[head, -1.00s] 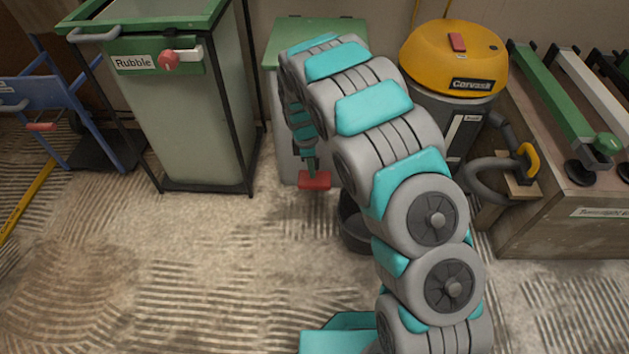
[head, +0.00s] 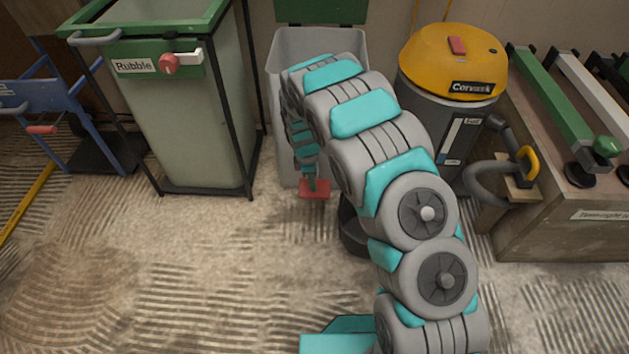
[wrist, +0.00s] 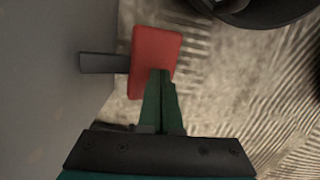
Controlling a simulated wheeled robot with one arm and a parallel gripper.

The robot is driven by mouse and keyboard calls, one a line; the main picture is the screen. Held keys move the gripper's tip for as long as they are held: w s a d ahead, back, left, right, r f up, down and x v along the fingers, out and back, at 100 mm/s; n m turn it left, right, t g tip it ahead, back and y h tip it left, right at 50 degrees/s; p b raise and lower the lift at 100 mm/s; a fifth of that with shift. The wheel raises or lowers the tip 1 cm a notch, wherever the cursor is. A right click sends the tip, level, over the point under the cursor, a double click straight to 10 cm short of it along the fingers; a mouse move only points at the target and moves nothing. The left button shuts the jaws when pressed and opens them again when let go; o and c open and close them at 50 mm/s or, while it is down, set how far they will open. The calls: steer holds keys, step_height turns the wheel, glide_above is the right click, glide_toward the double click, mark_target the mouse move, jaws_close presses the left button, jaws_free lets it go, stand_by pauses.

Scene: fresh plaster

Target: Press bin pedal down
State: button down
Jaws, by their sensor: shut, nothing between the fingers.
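The pedal bin (head: 352,44) is a grey box at the back, with its green lid (head: 320,10) standing up and its mouth open. Its red pedal (head: 314,190) sticks out low at the front, just above the floor. My gripper (head: 311,184) points down, with its tips on the pedal in the head view. In the wrist view the shut green fingers (wrist: 160,75) overlap the red pedal (wrist: 155,47), whose dark stem (wrist: 103,63) runs to the grey bin wall (wrist: 45,80). My arm hides part of the bin front.
A rubble bin (head: 190,110) in a black frame stands left of the pedal bin. A yellow-topped vacuum (head: 452,55) stands to the right, beside a wooden bench (head: 560,225). A dark round base (head: 352,232) sits right of the pedal. The floor in front is mostly clear.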

steer(key=shift+a+r+p, duration=0.35)
steer(key=shift+a, duration=0.25)
steer(key=shift+a+r+p, duration=0.3)
steer(key=shift+a, duration=0.65)
step_height(320, 180, up, 8)
steer(key=shift+a+f+p, duration=0.15)
steer(key=shift+a+p, duration=0.25)
steer(key=shift+p, duration=0.05)
steer(key=shift+s, duration=0.1)
